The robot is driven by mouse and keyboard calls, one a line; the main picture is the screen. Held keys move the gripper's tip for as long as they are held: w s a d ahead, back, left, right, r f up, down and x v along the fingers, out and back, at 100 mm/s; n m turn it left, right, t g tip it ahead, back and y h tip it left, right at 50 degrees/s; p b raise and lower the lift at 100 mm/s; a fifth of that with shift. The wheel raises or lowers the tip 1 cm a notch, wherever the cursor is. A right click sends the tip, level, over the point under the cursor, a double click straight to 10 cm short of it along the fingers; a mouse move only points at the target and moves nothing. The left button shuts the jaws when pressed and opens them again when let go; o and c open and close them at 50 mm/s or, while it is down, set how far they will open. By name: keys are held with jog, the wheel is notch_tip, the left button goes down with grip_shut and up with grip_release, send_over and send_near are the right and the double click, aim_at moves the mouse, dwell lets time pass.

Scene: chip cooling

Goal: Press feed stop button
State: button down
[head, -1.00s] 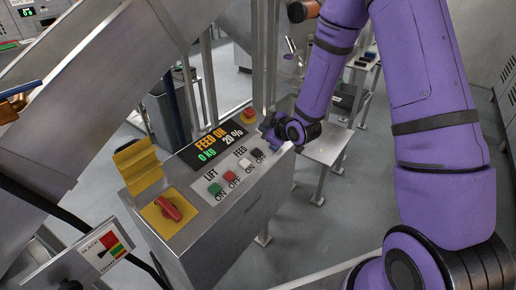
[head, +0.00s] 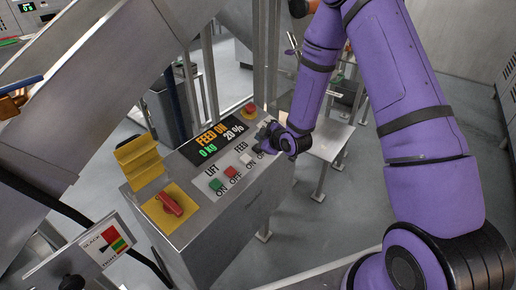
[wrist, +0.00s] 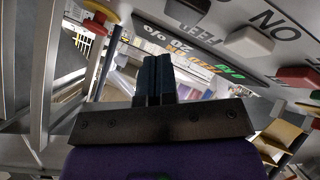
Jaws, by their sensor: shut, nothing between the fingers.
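The control box (head: 237,206) has a sloping top panel with the FEED and LIFT buttons. The dark FEED OFF button (wrist: 188,12) shows at the top of the wrist view; in the head view it is mostly hidden beside my gripper. The white FEED ON button (head: 245,158) is to its left, and it also shows in the wrist view (wrist: 250,42). My gripper (wrist: 154,72) is shut and empty, fingers side by side. In the head view my gripper (head: 265,133) is close to the FEED OFF end of the panel; whether it touches is unclear.
The display (head: 212,140) reads FEED ON, 20 %, 0 kg. A red emergency stop (head: 249,110) stands near the gripper. The green (head: 216,185) and red (head: 231,172) LIFT buttons and a red rotary switch (head: 171,204) are further left. Metal posts rise behind the box.

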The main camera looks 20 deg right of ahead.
jog(key=shift+w+a+f, duration=0.1)
jog(key=shift+w+f, duration=0.05)
jog(key=shift+f, duration=0.35)
jog(key=shift+w+a+f, duration=0.1)
jog(key=shift+f, duration=0.35)
jog(key=shift+f, duration=0.1)
dwell(1.4)
jog(key=shift+w+f, duration=0.1)
jog(key=shift+f, duration=0.15)
jog(key=shift+w+a+f, duration=0.1)
jog(key=shift+a+f, duration=0.05)
jog(key=shift+f, duration=0.35)
dwell(0.8)
jog(key=shift+r, duration=0.1)
dwell(0.3)
jog(key=shift+s+d+r, duration=0.2)
jog(key=shift+r, duration=0.6)
jog(key=shift+s+d+r, duration=0.15)
jog(key=shift+s+r, duration=0.05)
jog(key=shift+r, duration=0.6)
jog(key=shift+s+d+r, duration=0.15)
jog(key=shift+s+r, duration=0.05)
jog(key=shift+r, duration=0.6)
jog(key=shift+s+d+r, duration=0.15)
jog(key=shift+s+r, duration=0.05)
jog(key=shift+r, duration=0.6)
